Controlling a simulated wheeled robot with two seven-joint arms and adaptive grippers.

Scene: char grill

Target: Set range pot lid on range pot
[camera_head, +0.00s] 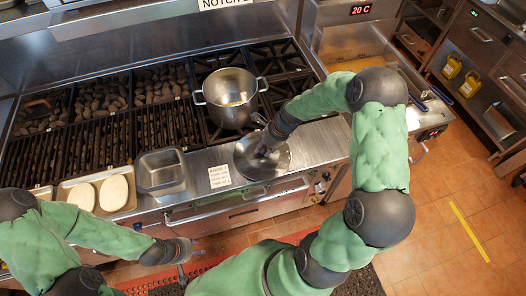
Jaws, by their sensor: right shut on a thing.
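The range pot (227,112) is a steel pot with two side handles on the burner grate, open at the top with something yellowish inside. The range pot lid (274,166) is a round steel disc over the steel front ledge, in front of the pot and to its right. My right gripper (265,150) is at the middle of the lid, shut on its knob; the fingers partly hide the knob. I cannot tell whether the lid touches the ledge. My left gripper (184,258) is low in front of the counter, away from pot and lid; its fingers are too small to read.
A square steel pan (162,172) and a tray with two pale round pieces (99,193) sit on the ledge to the left. A label card (220,176) lies between pan and lid. The charcoal grill (110,140) fills the left. Burner grates (285,65) behind the pot are bare.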

